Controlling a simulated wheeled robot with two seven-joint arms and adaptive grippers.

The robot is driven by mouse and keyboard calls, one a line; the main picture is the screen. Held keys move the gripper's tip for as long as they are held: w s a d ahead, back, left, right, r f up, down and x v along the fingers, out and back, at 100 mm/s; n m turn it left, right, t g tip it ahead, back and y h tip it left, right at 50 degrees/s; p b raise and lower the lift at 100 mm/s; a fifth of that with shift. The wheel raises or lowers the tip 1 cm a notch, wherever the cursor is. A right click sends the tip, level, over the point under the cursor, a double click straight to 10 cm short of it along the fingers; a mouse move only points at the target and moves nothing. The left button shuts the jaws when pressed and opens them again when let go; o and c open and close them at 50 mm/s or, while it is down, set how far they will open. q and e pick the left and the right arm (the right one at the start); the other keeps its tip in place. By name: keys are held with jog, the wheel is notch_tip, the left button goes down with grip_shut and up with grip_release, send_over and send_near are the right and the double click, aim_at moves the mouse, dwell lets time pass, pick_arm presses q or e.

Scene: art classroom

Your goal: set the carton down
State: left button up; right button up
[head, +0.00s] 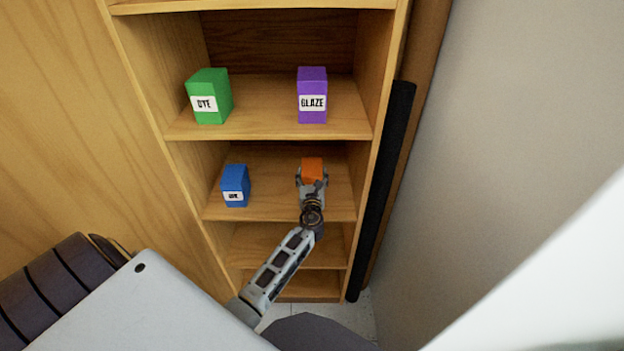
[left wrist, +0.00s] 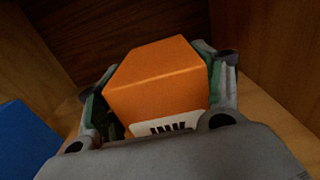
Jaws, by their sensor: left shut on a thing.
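An orange carton (head: 312,168) is between the fingers of my left gripper (head: 312,180) at the right side of a middle shelf (head: 280,207). In the left wrist view the orange carton (left wrist: 158,80) has a white label reading INK, partly hidden by the gripper body. The fingers of my left gripper (left wrist: 160,95) are shut on it from both sides. The carton looks upright. I cannot tell whether its bottom touches the shelf, since the gripper hides it. My right gripper is not in view.
A blue carton (head: 235,184) stands left on the same shelf, also partly in the left wrist view (left wrist: 25,145). A green DYE carton (head: 209,97) and a purple GLAZE carton (head: 312,94) stand on the shelf above. The bookcase's right side wall is close to my gripper.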

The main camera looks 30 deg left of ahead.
pick_arm(q)
jog(key=shift+f, duration=0.15)
jog(key=shift+f, duration=0.15)
jog(key=o, duration=1.4)
jog(key=v, duration=1.2)
jog(key=shift+b, duration=0.35)
jog(key=shift+s, duration=0.1)
